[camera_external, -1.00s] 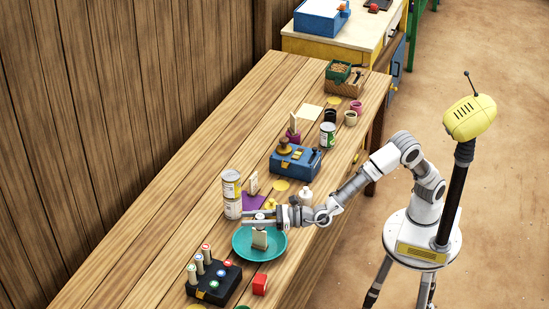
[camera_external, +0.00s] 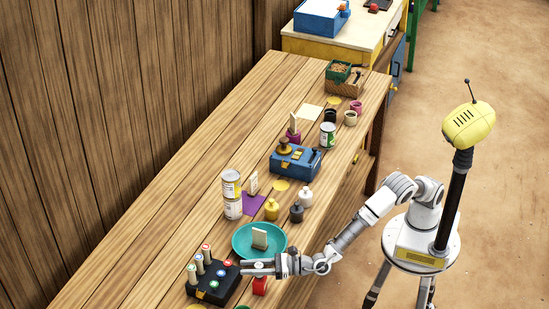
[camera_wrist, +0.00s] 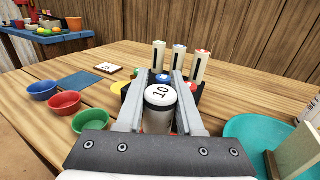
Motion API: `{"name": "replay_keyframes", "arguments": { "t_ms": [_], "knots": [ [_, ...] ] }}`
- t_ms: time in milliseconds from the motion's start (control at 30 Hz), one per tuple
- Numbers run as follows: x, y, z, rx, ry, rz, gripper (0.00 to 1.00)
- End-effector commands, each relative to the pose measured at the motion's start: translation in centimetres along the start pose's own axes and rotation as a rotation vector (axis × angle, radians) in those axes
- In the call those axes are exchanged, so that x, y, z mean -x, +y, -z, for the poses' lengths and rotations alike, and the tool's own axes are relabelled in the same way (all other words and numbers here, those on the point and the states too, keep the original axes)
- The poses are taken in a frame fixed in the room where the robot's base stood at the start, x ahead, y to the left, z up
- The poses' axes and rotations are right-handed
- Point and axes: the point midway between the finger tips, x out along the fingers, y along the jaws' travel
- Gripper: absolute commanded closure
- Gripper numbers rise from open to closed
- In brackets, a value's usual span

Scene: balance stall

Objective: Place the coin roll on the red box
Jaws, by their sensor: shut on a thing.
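My gripper (camera_external: 250,267) is shut on a short white cylinder with a dark band and "10" on its top, which looks like the coin roll (camera_wrist: 160,96). In the wrist view the roll stands upright between the fingers (camera_wrist: 159,78). Whether the roll touches the box cannot be told.
A dark rack (camera_external: 214,285) with several upright rolls (camera_wrist: 178,62) is close beside my fingers. Small blue, red and green bowls (camera_wrist: 63,104) stand at left in the wrist view.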

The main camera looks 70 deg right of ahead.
Motion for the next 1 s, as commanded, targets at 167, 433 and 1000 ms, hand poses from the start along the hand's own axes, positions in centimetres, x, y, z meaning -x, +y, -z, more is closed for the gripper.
{"name": "replay_keyframes", "arguments": {
  "t_ms": [167,433,1000],
  "knots": [
    [-0.02,-0.01,0.86,-0.001,-0.004,0.0,1.0],
    [-0.02,-0.04,1.36,-0.001,-0.003,0.0,1.0],
    [0.0,-0.03,0.85,0.0,-0.001,0.0,0.34]
  ]
}}
